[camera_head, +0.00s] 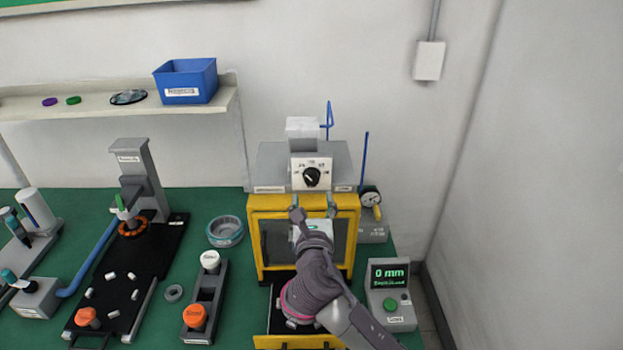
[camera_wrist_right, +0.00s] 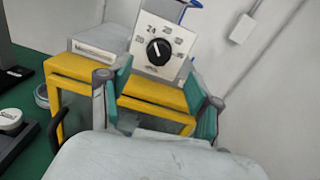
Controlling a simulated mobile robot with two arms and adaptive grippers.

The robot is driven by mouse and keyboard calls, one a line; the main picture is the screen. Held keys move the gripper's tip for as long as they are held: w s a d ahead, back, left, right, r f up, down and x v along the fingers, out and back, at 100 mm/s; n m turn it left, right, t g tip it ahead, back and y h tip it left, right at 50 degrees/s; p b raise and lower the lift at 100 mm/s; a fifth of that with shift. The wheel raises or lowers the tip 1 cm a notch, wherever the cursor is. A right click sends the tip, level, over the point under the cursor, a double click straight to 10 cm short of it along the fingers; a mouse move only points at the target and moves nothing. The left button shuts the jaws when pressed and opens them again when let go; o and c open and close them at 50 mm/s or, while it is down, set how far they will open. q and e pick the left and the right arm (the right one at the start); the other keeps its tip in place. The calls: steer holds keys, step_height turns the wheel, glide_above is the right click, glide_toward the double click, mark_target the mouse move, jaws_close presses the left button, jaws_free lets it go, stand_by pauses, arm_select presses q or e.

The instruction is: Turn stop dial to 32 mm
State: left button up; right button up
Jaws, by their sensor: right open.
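The stop dial (camera_head: 311,177) is a black round knob on a white numbered plate, on the front of the grey housing above the yellow frame. In the right wrist view the dial (camera_wrist_right: 159,51) shows a white mark tilted up and slightly left, towards the 24 side; the exact setting is hard to read. My right gripper (camera_head: 314,208) is open and empty, below and in front of the dial. Its two teal-padded fingers (camera_wrist_right: 160,90) stand apart in the wrist view, with the dial beyond and above them, not touched. My left gripper is not in view.
The yellow frame (camera_head: 354,232) stands under the dial housing. A display box (camera_head: 390,308) at right reads "0 mm" and has a green button. A gauge (camera_head: 370,197) stands right of the frame. A black fixture (camera_head: 165,240) and a blue bin (camera_head: 187,80) are at left.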

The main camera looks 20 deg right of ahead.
mark_target(312, 179)
steer(key=p+x, duration=0.1)
steer(key=x, duration=0.6)
steer(key=shift+w+f, duration=0.1)
steer(key=shift+w, duration=0.15)
steer(key=c, duration=1.1)
steer(key=shift+c, duration=0.2)
